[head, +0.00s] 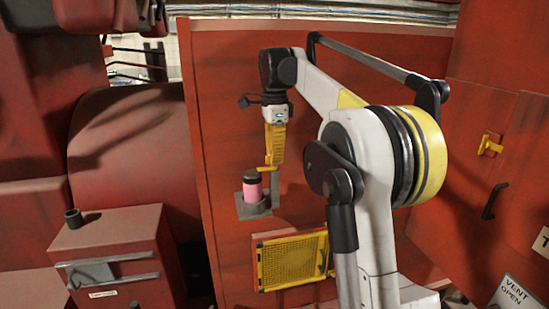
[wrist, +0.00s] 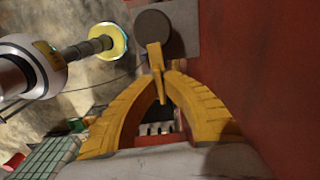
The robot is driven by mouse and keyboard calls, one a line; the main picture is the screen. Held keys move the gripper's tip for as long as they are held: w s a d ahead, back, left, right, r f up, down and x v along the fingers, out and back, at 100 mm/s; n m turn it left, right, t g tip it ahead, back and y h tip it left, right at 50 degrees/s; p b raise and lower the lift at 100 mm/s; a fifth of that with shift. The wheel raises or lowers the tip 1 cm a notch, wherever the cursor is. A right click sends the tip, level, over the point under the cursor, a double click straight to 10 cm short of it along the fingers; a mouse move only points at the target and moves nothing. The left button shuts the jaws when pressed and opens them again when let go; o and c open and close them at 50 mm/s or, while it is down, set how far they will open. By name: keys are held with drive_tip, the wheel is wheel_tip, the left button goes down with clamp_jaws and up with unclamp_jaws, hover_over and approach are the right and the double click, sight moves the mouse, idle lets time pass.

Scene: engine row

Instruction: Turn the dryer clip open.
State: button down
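The dryer is a pink canister (head: 252,190) with a dark round cap (head: 252,176), upright in a grey bracket (head: 240,207) on the red panel. In the wrist view the cap (wrist: 153,33) is a dark disc at the top. The dryer clip (head: 267,168) is a small yellow lever beside the cap; in the wrist view the clip (wrist: 155,58) runs up and down between my fingertips. My gripper (head: 273,160) points down at it from above. In the wrist view my gripper (wrist: 162,80) has both yellow fingers closed in on the clip, with no clear gap visible.
A yellow mesh grille (head: 292,261) is below the dryer. At right are a yellow latch (head: 489,145), a black handle (head: 494,201) and a "VENT OPEN" sign (head: 514,298). At left a red cabinet (head: 112,235) carries a small dark green cup (head: 73,218).

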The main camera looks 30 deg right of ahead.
drive_tip(key=n, duration=0.8)
drive_tip(key=shift+n, duration=0.3)
drive_tip(key=n, duration=0.4)
drive_tip(key=shift+n, duration=0.3)
drive_tip(key=n, duration=0.4)
drive_tip(key=shift+n, duration=0.3)
drive_tip(key=c, duration=1.6)
unclamp_jaws()
drive_tip(key=shift+o, duration=0.2)
